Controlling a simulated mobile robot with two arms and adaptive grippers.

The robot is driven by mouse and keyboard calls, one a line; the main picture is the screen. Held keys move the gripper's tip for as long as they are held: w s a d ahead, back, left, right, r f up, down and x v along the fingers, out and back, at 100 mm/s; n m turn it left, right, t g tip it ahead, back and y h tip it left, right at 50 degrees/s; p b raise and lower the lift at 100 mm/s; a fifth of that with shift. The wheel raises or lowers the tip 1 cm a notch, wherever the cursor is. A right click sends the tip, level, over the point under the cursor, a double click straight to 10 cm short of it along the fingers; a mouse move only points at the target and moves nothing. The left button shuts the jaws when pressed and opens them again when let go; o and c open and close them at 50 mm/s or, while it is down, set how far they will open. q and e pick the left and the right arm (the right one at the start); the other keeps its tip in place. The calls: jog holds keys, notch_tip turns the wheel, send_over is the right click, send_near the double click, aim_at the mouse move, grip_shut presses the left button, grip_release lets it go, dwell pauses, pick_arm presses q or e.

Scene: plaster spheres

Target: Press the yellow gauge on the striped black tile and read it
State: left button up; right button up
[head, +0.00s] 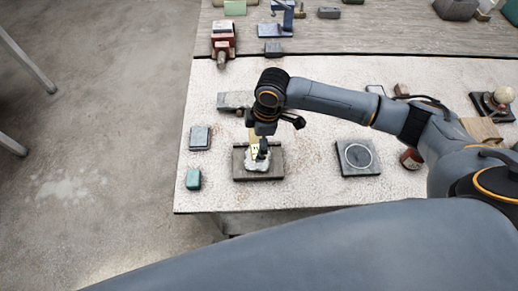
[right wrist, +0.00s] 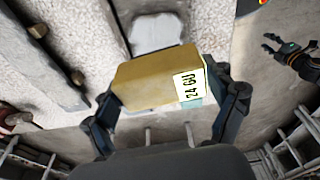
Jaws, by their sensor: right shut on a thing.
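My right gripper (head: 262,150) is shut on the yellow gauge (head: 254,146), over a dark tile (head: 241,173) near the table's front left. A pale, lumpy mass (head: 259,163) lies on that tile right under the gauge; I cannot tell whether they touch. In the right wrist view the gauge (right wrist: 150,80) is a yellow block between the fingers, with a white label reading "24 GU". Stripes on the tile are too small to make out. A small dark gripper at the right edge of the right wrist view, apparently my left gripper (right wrist: 274,44), looks open and empty.
A dark tile with a pale ring (head: 358,157) lies to the right. A green block (head: 193,179) and a grey block (head: 200,138) are to the left. A long grey block (head: 235,100) lies behind. A pale ball on a stand (head: 503,96) is far right.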

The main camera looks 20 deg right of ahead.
dwell(0.8)
jog(key=s+d+r+m+h+b, duration=0.1)
jog(key=s+d+r+m+b, duration=0.1)
jog(key=s+m+b, duration=0.2)
jog(key=s+d+r+m+t+b, duration=0.1)
jog(key=s+d+r+m+b, duration=0.2)
jog(key=m+b, duration=0.4)
jog(key=shift+s+d+r+m+h+b, duration=0.2)
jog(key=shift+s+d+m+h+b, duration=0.25)
jog(key=shift+m, duration=1.85)
jog(key=shift+s+a, duration=0.1)
jog(key=shift+a, duration=0.05)
